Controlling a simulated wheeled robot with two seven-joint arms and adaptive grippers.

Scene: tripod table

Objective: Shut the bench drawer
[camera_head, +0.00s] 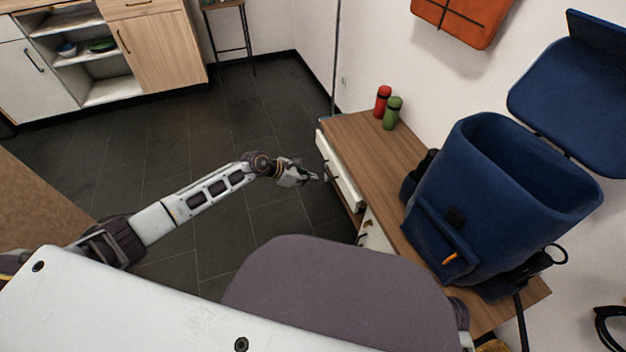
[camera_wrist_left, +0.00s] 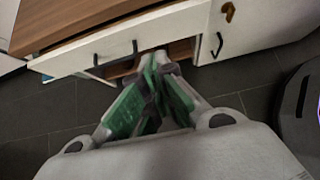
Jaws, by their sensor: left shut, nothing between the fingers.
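The wooden-topped bench (camera_head: 372,150) stands along the wall at the right. Its white drawer (camera_head: 341,172) faces left and its front stands out a little from under the top, so it looks partly open. In the left wrist view the drawer front (camera_wrist_left: 160,34) crosses the upper part, with a dark bar handle (camera_wrist_left: 115,50) and a narrow gap behind its upper edge. My left gripper (camera_head: 315,177) is shut and empty, close in front of the drawer. Its fingertips (camera_wrist_left: 154,58) show near the lower edge of the drawer front; I cannot tell whether they touch. My right gripper is not in view.
A large blue backpack (camera_head: 470,210) stands open on the bench. A red canister (camera_head: 382,101) and a green canister (camera_head: 392,113) stand at its far end. A white door (camera_wrist_left: 250,25) adjoins the drawer. Dark tiled floor (camera_head: 230,130) left of the bench is clear.

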